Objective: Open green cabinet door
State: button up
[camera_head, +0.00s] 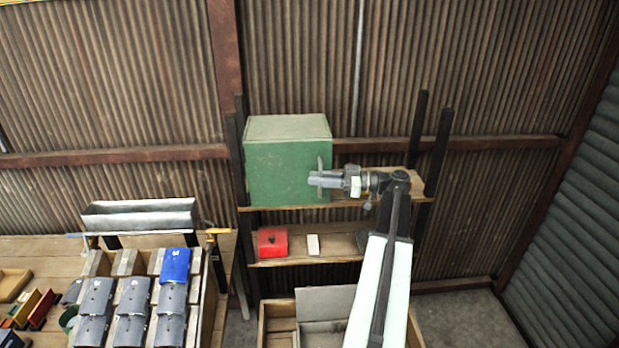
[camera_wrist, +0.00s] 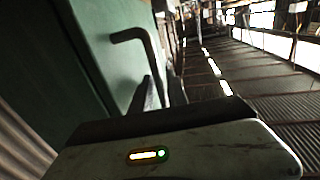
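The green cabinet (camera_head: 275,170) stands on the upper board of a rack against the wall, its green front flat and closed as far as I see. A grey bar handle (camera_head: 320,164) is upright near the front's right edge. In the wrist view the bent handle (camera_wrist: 129,36) stands out from the green door (camera_wrist: 105,75). My gripper (camera_head: 314,180) reaches in from the right and is at the handle. In the wrist view the handle's lower part runs down to my fingertips (camera_wrist: 158,92), and the contact there is dark and partly hidden. Whether the fingers grip it is unclear.
A red box (camera_head: 272,242) and a small white block (camera_head: 313,245) sit on the lower shelf (camera_head: 338,246). A wooden crate (camera_head: 278,325) stands below. A workbench with several grey pieces and a blue piece (camera_head: 175,265) is at left. Floor (camera_head: 470,320) is free at right.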

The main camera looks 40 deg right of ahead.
aim_at(289, 179)
jog(key=shift+x, duration=1.15)
grip_shut()
dwell(0.5)
